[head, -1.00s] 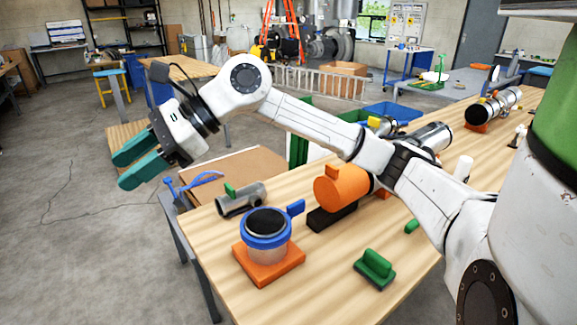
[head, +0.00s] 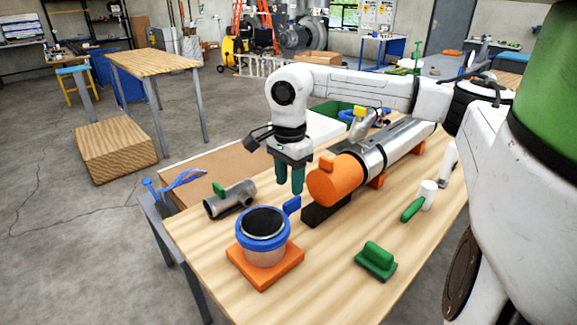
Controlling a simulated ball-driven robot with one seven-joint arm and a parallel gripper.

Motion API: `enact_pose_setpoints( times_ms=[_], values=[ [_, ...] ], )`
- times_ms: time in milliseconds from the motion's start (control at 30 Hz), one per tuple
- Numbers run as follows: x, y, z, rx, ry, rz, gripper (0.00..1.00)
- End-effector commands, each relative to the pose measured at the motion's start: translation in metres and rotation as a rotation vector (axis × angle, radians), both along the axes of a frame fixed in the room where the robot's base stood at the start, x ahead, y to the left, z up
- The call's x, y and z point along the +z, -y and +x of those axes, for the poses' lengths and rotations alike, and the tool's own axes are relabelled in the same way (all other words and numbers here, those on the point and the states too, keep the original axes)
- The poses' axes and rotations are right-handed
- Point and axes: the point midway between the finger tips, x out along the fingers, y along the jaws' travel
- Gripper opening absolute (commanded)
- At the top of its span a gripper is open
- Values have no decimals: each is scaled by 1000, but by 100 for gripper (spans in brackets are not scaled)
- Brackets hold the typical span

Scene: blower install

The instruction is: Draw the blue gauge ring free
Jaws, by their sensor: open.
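The blue gauge ring (head: 262,242) sits around the top of a pale cylinder with a black top, on an orange square base (head: 265,275) near the table's front left. Its blue tab (head: 292,205) sticks up at the ring's right rear. My gripper (head: 290,188) points down with two green fingers apart. It is empty, behind the ring and above the table, left of the orange cylinder's end. It does not touch the ring.
An orange-capped metal tube (head: 335,181) lies on supports just right of my gripper. A grey pipe fitting (head: 229,199) lies left of it. A green block (head: 376,260) and a green-handled white piece (head: 413,208) lie to the right. The table's front middle is clear.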

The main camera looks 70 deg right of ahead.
Motion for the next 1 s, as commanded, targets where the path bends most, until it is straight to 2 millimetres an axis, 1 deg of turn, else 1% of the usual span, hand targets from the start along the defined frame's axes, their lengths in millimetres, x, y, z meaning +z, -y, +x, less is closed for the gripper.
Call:
enact_pose_setpoints(
  times_ms=[100,200,400,600,867,1000],
  values=[
    [-21,-1,0,0,1,4,44],
    [-38,-1,0,-1,2,3,44],
    [-63,0,1,-2,2,2,44],
    [-73,0,1,-1,3,1,44],
    [-74,0,1,0,3,1,44],
    [-74,0,1,0,3,1,30]
  ],
)
